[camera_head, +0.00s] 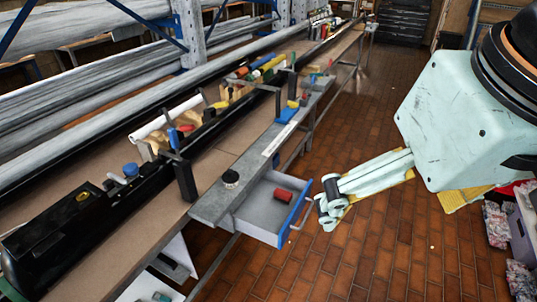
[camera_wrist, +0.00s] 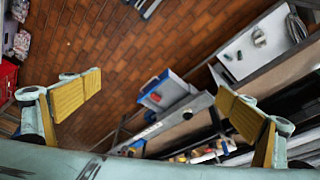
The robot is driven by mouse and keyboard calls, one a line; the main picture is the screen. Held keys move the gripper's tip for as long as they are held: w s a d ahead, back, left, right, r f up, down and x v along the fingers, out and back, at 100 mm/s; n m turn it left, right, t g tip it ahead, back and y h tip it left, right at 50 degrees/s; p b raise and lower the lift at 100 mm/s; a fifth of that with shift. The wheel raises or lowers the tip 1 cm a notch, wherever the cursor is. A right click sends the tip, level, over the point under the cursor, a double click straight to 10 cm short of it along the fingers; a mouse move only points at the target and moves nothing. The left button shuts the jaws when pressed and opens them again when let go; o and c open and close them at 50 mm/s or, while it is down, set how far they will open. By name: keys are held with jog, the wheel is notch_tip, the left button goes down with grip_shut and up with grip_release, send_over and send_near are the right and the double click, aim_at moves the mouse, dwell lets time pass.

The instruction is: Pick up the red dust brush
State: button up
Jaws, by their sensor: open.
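A small red object (camera_head: 283,195), which I take for the red dust brush, lies in an open blue-fronted drawer (camera_head: 262,222) below the grey shelf. It also shows in the wrist view (camera_wrist: 155,97), inside the drawer, between my fingers in the picture but well beyond them. Its bristles are too small to make out. My gripper (camera_head: 328,205) is to the right of the drawer front in the head view, apart from it. It also shows in the wrist view (camera_wrist: 160,90), open and empty, with yellow pads wide apart.
The drawer's handle (camera_head: 302,216) sticks out on my side. A grey shelf (camera_head: 215,206) with a round black item (camera_head: 230,178) borders the drawer. A long workbench (camera_head: 95,237) with many tools runs along the left. The brick floor (camera_head: 380,250) on the right is mostly clear.

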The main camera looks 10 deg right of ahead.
jog(key=shift+c, duration=0.9)
jog(key=c, duration=2)
jog(key=shift+o, duration=0.2)
